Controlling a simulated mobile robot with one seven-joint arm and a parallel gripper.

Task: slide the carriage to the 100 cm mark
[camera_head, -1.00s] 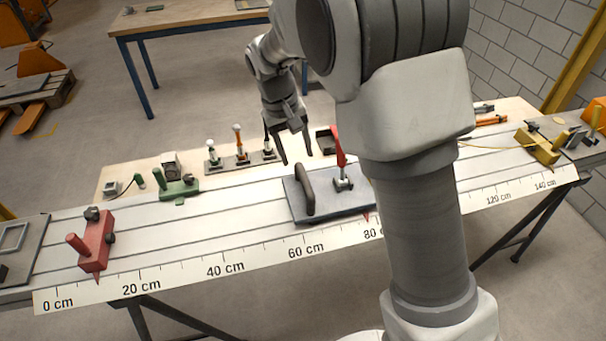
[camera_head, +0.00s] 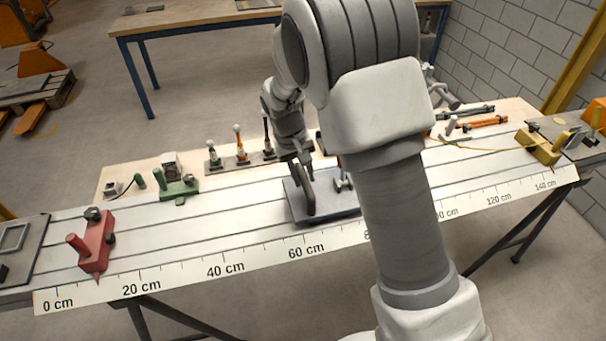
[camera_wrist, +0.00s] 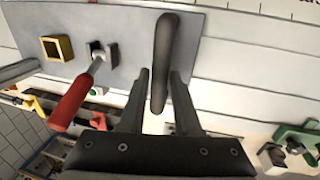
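The carriage is a grey plate (camera_head: 338,206) on the white rail bed, with a black upright handle (camera_wrist: 164,50) and a clamp with a red lever (camera_wrist: 72,102). The plate's left edge is near the 60 cm mark; its right part and pointer are hidden behind my arm in the head view. My gripper (camera_wrist: 161,80) is open, its two fingers on either side of the handle with visible gaps. The handle (camera_head: 308,197) also shows below my gripper in the head view. The 100 cm label (camera_head: 446,213) is partly hidden by my arm.
A red block (camera_head: 95,240) sits on the rails near 10 cm. A yellow block (camera_head: 538,147) sits near the right end, beyond 120 cm. Green clamps (camera_head: 178,188) and several small posts line the back edge. The rails between the plate and red block are clear.

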